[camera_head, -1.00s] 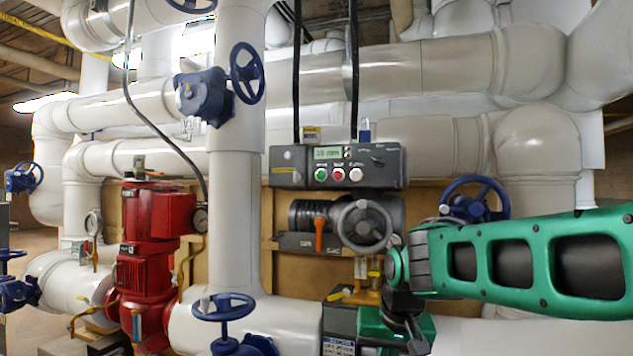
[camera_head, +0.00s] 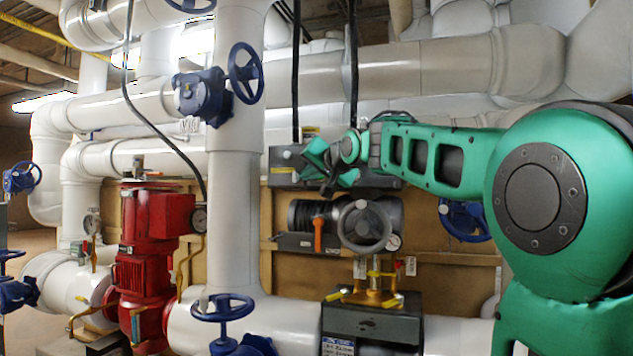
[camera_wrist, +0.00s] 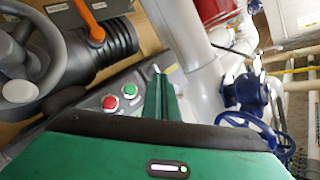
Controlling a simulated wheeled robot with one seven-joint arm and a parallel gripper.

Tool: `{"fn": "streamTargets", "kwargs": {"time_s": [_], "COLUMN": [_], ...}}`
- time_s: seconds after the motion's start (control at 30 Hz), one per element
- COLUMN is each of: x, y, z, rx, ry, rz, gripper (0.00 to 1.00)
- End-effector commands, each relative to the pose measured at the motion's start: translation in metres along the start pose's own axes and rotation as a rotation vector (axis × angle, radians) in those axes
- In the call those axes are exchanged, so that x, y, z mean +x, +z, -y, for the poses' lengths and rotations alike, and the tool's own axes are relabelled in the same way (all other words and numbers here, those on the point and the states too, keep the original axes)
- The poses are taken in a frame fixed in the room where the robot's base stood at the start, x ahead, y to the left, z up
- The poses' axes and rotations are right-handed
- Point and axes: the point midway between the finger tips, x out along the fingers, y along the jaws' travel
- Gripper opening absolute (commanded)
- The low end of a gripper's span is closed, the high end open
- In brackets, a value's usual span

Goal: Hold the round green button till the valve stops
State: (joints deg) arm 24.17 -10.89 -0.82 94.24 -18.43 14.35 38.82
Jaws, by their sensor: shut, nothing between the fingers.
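The round green button (camera_wrist: 130,90) shows in the wrist view on the grey control box (camera_wrist: 90,98), beside a red button (camera_wrist: 110,102). My gripper (camera_wrist: 161,82) is shut and empty, with its fingers just right of the green button in that view. I see no contact with the button. In the head view my gripper (camera_head: 318,172) is in front of the control box (camera_head: 280,157) and hides its buttons and display. The valve unit (camera_head: 300,215) with a grey handwheel (camera_head: 365,226) and an orange lever (camera_head: 319,234) sits below the box.
A large white vertical pipe (camera_head: 236,200) stands left of the box. A red pump (camera_head: 150,240) is farther left. Blue handwheels are at the upper pipe (camera_head: 246,72) and below (camera_head: 223,307). Black cables (camera_head: 296,80) run down to the box.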

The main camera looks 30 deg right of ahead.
Motion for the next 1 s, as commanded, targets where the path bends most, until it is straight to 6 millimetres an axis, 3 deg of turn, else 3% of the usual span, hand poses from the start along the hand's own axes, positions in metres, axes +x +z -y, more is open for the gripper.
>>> {"fn": "streamTargets", "kwargs": {"time_s": [0.47, 1.0], "x": [0.003, 0.045], "y": [-0.004, -0.034], "z": [0.001, -0.030], "rx": [0.002, 0.002], "ry": [-0.007, -0.005], "rz": [-0.005, -0.004], "gripper": [0.00, 0.00]}}
